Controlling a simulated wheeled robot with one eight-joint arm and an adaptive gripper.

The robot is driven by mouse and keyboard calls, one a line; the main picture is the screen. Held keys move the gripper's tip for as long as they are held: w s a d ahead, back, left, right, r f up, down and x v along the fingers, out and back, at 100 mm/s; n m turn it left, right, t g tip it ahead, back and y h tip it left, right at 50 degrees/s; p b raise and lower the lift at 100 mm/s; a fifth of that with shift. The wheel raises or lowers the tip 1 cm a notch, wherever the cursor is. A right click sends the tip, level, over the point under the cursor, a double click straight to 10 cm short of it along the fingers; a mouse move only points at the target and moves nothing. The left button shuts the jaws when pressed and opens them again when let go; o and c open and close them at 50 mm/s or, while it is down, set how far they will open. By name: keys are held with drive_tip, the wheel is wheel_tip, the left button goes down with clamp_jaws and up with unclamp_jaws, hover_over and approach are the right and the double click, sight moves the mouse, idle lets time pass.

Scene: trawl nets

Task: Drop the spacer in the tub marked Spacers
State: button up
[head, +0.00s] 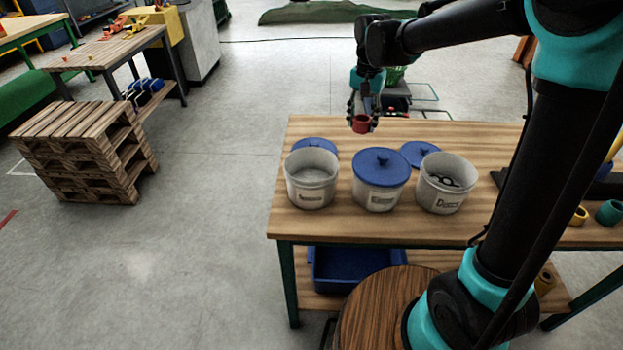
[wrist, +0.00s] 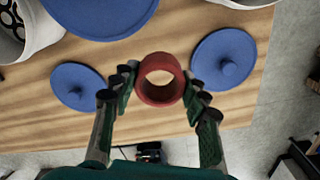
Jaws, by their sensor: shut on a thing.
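My gripper (head: 362,112) is shut on a red ring-shaped spacer (head: 361,124), held above the table's back edge, behind the tubs. In the wrist view the spacer (wrist: 160,66) sits between the fingertips (wrist: 161,86), its hole facing the camera. Three white tubs stand in a row on the table. The left tub (head: 310,192) is open, and I see nothing clear inside. The middle tub (head: 379,200) has its blue lid (head: 381,163) on. The right tub (head: 444,199) is open and holds dark rings. Each has a front label; the left and middle ones are too small to read.
One loose blue lid (head: 316,145) lies behind the left tub and another (head: 419,150) behind the right tub. The wooden table (head: 400,229) has yellow and teal (head: 609,212) parts at its right. A blue bin (head: 355,270) sits on the shelf below.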

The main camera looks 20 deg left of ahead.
approach(318, 154)
drive_tip(key=s+d, duration=0.2)
drive_tip(key=s, duration=0.3)
drive_tip(key=shift+n, duration=0.4)
drive_tip(key=shift+s+a+f, duration=0.15)
drive_tip(key=shift+f, duration=1.25)
drive_tip(key=shift+s+a+f, duration=0.15)
drive_tip(key=shift+f, duration=1.25)
drive_tip(key=o, duration=1.2)
drive_tip(key=shift+r, duration=0.1)
wheel_tip(318, 154, up, 12)
